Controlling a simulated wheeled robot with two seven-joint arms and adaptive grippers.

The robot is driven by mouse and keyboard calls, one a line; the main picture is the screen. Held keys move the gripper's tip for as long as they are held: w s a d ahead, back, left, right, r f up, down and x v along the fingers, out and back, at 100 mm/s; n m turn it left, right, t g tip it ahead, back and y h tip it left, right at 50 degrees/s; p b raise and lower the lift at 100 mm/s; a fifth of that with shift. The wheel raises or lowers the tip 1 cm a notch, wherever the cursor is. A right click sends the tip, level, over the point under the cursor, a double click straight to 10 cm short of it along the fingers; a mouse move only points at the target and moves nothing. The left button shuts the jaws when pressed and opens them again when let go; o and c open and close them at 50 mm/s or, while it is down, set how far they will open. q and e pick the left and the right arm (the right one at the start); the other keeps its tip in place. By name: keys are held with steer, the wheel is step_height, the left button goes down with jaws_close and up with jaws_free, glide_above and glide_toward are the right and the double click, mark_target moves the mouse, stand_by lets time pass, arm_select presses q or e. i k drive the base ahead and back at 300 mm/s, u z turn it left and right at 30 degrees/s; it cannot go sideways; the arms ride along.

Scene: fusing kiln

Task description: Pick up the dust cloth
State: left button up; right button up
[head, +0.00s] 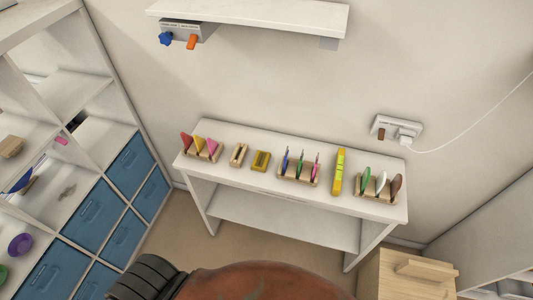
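I cannot pick out the dust cloth for certain. A small grey-brown crumpled piece (67,191) lies in a compartment of the white shelf unit at the left; it is too small to tell whether it is cloth. Neither of my grippers shows in the head view.
A white console table (225,135) against the wall bears wooden racks of coloured pieces and a yellow level (339,172). The shelf unit (97,62) holds blue bins (132,158). A wooden cabinet (405,275) stands lower right. A wall shelf (260,12) hangs above. Floor shows before the table.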

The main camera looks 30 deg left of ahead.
mark_target(261, 161)
steer(key=k, duration=1.3)
steer(key=u, duration=0.65)
steer(key=i, duration=1.35)
steer(key=z, duration=0.2)
